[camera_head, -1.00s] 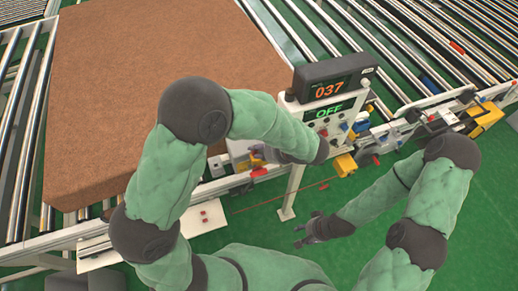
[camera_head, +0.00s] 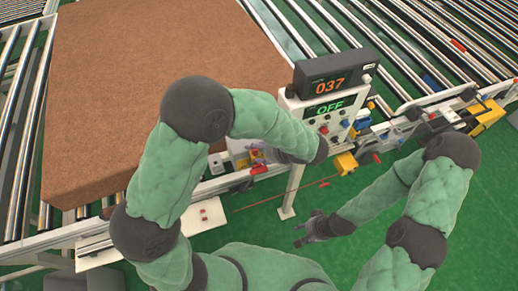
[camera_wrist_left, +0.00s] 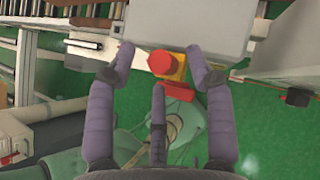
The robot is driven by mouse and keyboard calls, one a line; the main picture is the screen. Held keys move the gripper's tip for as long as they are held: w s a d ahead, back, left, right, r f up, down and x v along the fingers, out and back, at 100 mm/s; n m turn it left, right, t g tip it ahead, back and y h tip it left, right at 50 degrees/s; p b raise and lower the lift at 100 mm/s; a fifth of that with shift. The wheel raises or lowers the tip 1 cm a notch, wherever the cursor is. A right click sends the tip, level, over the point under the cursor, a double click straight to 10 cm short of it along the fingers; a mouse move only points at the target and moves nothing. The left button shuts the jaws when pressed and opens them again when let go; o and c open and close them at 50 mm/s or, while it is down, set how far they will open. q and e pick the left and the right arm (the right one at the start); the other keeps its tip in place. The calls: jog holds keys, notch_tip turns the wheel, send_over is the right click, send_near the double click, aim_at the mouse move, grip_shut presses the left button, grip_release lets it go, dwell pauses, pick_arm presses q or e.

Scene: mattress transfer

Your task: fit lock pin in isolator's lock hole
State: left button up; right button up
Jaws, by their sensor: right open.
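The isolator appears in the left wrist view as a grey box (camera_wrist_left: 190,22) with a red knob (camera_wrist_left: 161,62) on a yellow base. A red piece (camera_wrist_left: 178,92) lies just below the knob; whether it is the lock pin I cannot tell. My left gripper (camera_wrist_left: 160,68) is open, its two outer fingers apart on either side of the knob and its third finger below. In the head view, my left forearm largely hides this hand; red parts (camera_head: 259,169) show below it. My right gripper (camera_head: 303,234) is open and empty over the green floor. The lock hole cannot be made out.
A control panel (camera_head: 288,108) with displays reading 037 and OFF stands right of my left forearm. A brown mattress (camera_head: 150,60) lies on the roller conveyor. A small white table (camera_head: 205,216) with red buttons is at lower left.

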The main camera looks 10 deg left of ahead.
pick_arm(q)
jog(key=v, duration=1.2)
dwell(0.6)
